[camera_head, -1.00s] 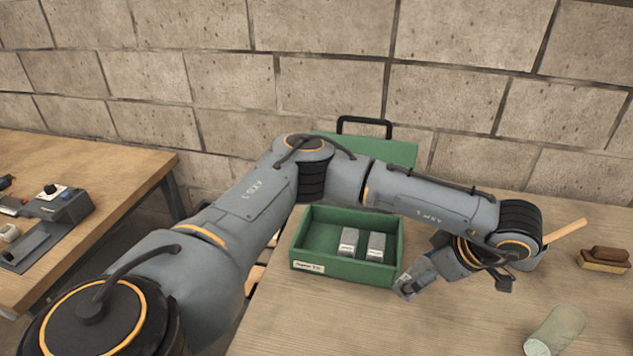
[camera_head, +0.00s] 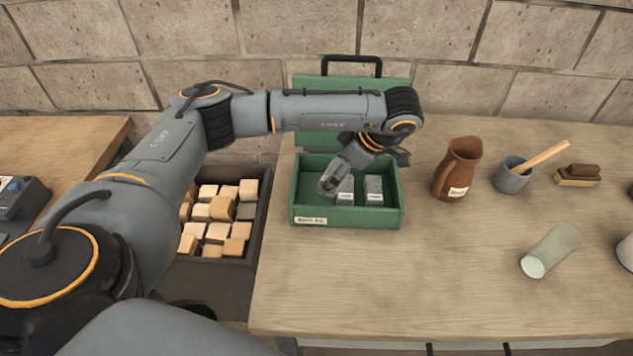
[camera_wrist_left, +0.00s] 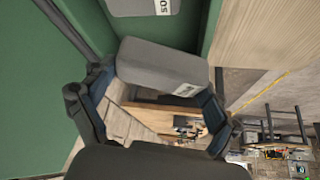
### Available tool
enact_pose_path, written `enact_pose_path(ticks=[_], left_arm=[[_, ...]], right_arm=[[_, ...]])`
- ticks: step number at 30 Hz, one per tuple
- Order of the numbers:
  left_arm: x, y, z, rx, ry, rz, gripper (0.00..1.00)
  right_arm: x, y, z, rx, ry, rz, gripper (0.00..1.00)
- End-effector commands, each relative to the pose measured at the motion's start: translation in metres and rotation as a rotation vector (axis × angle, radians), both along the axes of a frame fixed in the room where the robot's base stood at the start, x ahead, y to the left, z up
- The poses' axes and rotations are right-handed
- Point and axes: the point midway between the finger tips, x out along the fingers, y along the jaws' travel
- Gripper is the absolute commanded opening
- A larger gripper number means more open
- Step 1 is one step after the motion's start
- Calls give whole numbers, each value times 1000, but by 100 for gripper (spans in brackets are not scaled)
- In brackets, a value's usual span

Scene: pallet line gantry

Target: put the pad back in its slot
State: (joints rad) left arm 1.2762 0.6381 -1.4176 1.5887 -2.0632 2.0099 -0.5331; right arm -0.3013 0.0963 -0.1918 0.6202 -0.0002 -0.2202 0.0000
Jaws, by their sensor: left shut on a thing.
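My left gripper (camera_head: 328,186) is shut on a grey pad (camera_wrist_left: 160,65), which spans the gap between its two fingers in the left wrist view. I cannot tell whether the held pad touches the box floor. My right gripper is not in view.
A brown jug (camera_head: 458,172), a grey cup (camera_head: 512,176) with a wooden handle, a brush (camera_head: 578,174) and a lying pale cylinder (camera_head: 550,250) are right of the box. A dark bin (camera_head: 262,210) of wooden blocks stands left.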

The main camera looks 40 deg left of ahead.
Motion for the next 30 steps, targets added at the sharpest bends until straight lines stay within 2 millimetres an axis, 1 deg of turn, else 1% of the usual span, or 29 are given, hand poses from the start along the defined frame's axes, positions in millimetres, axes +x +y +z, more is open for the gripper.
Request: enact_pose_path(ticks=[1, 3, 7, 10, 13, 15, 18, 21, 24, 30], left_arm=[[0, 9, -15, -2, 8, 5, 59], [1, 20, -28, 0, 8, 5, 59], [5, 35, -43, 1, 5, 3, 59], [8, 41, -48, 2, 2, 2, 59], [9, 45, -53, 1, 2, 1, 59], [9, 52, -60, 2, 4, 2, 59], [8, 50, -75, 1, 6, 0, 59], [9, 49, -86, 0, 4, 0, 59], [10, 50, -90, 1, 1, -1, 59], [10, 50, -91, 1, 1, -1, 59]], right_arm=[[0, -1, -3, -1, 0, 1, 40], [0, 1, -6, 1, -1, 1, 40], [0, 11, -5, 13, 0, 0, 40], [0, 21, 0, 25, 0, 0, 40], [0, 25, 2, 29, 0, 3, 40], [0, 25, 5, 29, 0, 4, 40], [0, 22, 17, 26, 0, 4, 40], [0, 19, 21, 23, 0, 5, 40], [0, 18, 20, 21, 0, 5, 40], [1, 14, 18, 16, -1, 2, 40]])
